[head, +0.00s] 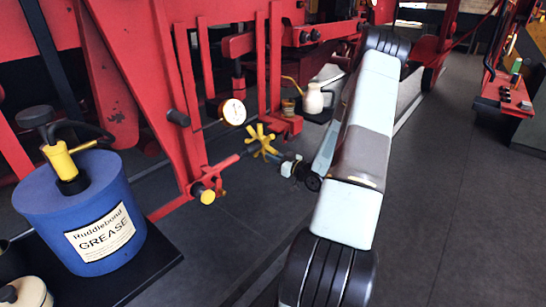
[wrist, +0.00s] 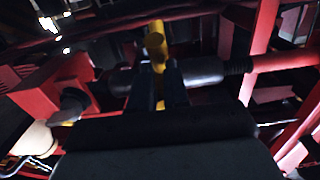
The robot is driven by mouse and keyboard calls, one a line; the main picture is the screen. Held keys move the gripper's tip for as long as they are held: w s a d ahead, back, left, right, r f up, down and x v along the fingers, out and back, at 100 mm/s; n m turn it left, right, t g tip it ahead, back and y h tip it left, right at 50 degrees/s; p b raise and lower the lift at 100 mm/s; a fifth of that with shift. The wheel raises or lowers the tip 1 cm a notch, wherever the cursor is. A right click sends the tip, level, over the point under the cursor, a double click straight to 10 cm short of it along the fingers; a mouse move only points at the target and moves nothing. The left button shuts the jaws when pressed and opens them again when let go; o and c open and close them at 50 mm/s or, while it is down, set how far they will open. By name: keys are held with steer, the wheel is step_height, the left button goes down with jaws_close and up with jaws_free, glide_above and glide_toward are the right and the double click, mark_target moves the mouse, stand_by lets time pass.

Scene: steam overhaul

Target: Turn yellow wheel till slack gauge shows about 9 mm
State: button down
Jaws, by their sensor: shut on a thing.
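The yellow wheel (head: 262,141) is a hub with several stubby spokes on a rod beside the red frame. It shows in the head view left of my gripper (head: 284,160). In the wrist view my gripper (wrist: 158,88) is shut on a yellow spoke (wrist: 155,45) of the wheel, with its dark fingers on either side. A round white dial gauge (head: 233,112) with a yellow-brown rim sits on the red frame above and left of the wheel. Its reading is too small to tell.
A blue grease drum (head: 75,208) with a yellow pump stands on a black mat at the left. A cream can (head: 313,98) stands behind the wheel. A red bench (head: 503,95) with small items is at the far right. The dark floor (head: 450,210) at right is clear.

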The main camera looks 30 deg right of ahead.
steer(key=shift+w+a+f, duration=0.1)
steer(key=shift+f, duration=0.05)
steer(key=shift+w+a+f, duration=0.15)
steer(key=shift+w+f, duration=0.2)
steer(key=shift+f, duration=0.35)
steer(key=shift+w+a+f, duration=0.1)
steer(key=shift+w+f, duration=0.25)
steer(key=shift+f, duration=0.35)
steer(key=shift+f, duration=0.1)
steer(key=shift+w+f, duration=0.25)
steer(key=shift+f, duration=0.05)
steer(key=c, duration=1.8)
jaws_free()
steer(key=o, duration=0.9)
steer(key=shift+s, duration=0.15)
